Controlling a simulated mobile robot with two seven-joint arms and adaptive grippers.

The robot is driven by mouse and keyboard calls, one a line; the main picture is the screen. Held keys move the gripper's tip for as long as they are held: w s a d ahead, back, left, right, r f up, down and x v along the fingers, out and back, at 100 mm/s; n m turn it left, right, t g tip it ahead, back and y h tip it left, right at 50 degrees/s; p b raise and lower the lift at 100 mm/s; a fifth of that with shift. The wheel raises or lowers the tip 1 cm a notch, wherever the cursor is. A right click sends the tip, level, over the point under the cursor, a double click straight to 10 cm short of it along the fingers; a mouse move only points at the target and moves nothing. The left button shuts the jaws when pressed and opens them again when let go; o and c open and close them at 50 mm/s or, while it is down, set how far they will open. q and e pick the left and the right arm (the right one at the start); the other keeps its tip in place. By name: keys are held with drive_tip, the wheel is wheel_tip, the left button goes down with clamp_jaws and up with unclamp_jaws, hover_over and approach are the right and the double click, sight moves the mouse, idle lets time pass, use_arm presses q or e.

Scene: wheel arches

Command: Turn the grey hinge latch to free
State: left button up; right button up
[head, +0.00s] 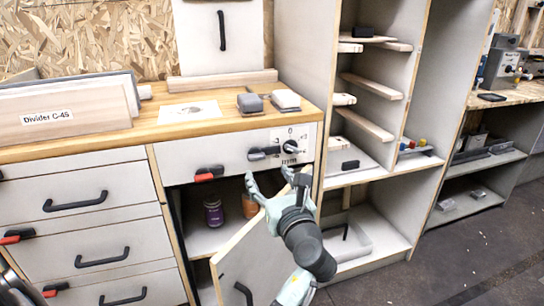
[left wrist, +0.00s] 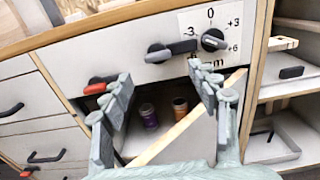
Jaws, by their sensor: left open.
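The grey hinge latch (head: 262,153) is on the white drawer front, left of a dial, with its bar lying about level. It also shows in the left wrist view (left wrist: 160,54), above the gap between my fingers. My left gripper (head: 271,180) is open and empty, just below the latch and apart from it. In the left wrist view its two fingers (left wrist: 158,80) stand wide on either side. My right gripper is not in view.
The dial knob (head: 290,146) sits close right of the latch. A red-ended latch (head: 208,173) is to the left. Below, a cabinet door (head: 248,262) stands open, with a purple jar (head: 213,212) and an orange jar (head: 250,206) inside.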

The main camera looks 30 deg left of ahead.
sight(257, 159)
use_arm(q)
drive_tip(key=x, duration=0.7)
drive_tip(key=shift+a, duration=0.3)
clamp_jaws()
